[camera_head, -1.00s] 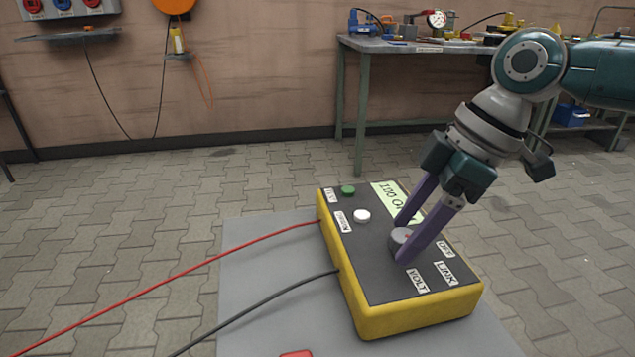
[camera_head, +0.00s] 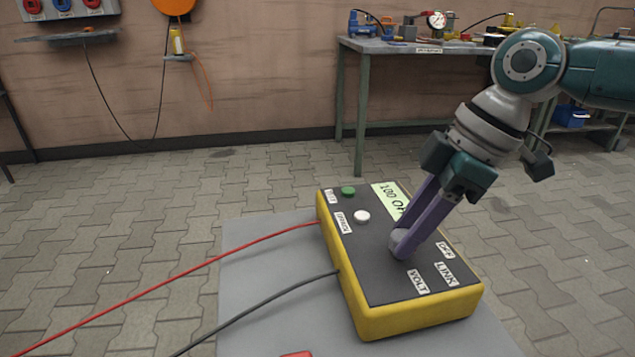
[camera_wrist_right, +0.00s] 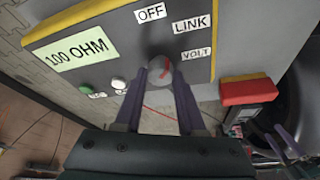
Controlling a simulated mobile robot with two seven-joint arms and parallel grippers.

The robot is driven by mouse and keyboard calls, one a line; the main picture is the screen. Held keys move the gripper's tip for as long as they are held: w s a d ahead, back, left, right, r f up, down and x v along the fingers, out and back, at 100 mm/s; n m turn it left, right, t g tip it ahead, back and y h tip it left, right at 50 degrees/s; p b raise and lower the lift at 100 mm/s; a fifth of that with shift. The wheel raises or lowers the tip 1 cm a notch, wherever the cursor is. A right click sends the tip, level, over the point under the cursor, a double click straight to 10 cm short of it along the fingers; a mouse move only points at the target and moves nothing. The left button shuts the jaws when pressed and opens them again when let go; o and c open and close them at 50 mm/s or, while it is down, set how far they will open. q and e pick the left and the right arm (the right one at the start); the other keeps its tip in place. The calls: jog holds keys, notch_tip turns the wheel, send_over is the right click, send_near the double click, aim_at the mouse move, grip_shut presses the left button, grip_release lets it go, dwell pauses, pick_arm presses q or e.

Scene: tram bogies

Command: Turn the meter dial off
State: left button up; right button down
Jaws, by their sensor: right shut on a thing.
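The meter is a yellow box (camera_head: 420,318) with a dark face, lying on a grey surface. Its round grey dial (camera_head: 396,237) is mostly hidden by my fingers in the head view. My right gripper (camera_head: 407,245) is shut on the dial, one finger on each side. In the right wrist view the dial (camera_wrist_right: 160,72) shows between the fingertips. Its red mark points up and right, towards the LINK (camera_wrist_right: 192,23) and VOLT (camera_wrist_right: 196,53) side rather than at OFF (camera_wrist_right: 151,12). The display (camera_wrist_right: 74,52) reads 100 OHM.
A green button (camera_head: 348,191) and a white button (camera_head: 362,216) sit on the meter face. A red cable (camera_head: 200,262) and a black cable (camera_head: 270,299) run left from the box. A red object (camera_head: 297,354) shows at the front edge. A workbench (camera_head: 400,45) stands behind.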

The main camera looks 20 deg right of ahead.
jog(key=n+b, duration=0.1)
jog(key=n, duration=0.1)
jog(key=n+g, duration=0.1)
jog(key=shift+w+f+n+y+b, duration=0.1)
jog(key=shift+w+n+y+b, duration=0.05)
jog(key=shift+n+y+b, duration=0.2)
jog(key=shift+w+n+g+b, duration=0.1)
jog(key=shift+n+g+b, duration=0.6)
jog(key=shift+n, duration=0.6)
jog(key=shift+n+g+b, duration=0.5)
jog(key=shift+n+b, duration=0.4)
jog(key=shift+n, duration=0.35)
jog(key=c, duration=0.5)
grip_release()
jog(key=s+p+v, duration=0.1)
jog(key=p+v, duration=0.1)
jog(key=v, duration=0.8)
jog(key=shift+w+p, duration=0.35)
jog(key=shift+w, duration=0.15)
